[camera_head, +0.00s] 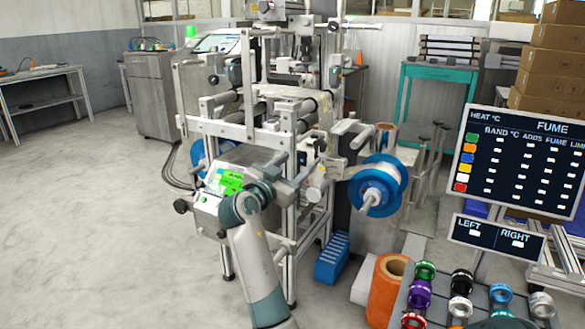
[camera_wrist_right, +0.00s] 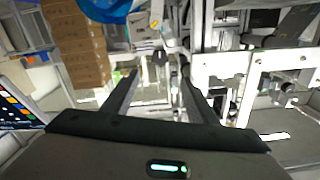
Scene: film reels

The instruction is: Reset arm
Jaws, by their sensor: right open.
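My right arm (camera_head: 255,260) rises from the bottom middle of the head view and bends in front of the machine. Its hand is hard to tell apart from the machine's grey parts there. In the right wrist view my right gripper (camera_wrist_right: 159,78) is open, its two dark fingers apart with nothing between them. My left gripper and arm are not seen in the head view.
The machine (camera_head: 270,125) has a blue reel (camera_head: 378,185) on its right. An orange roll (camera_head: 385,290) and a rack with coloured rings (camera_head: 420,295) stand at lower right. Signboards (camera_head: 525,160) and stacked boxes (camera_head: 555,60) are at right. The floor (camera_head: 80,240) at left is clear.

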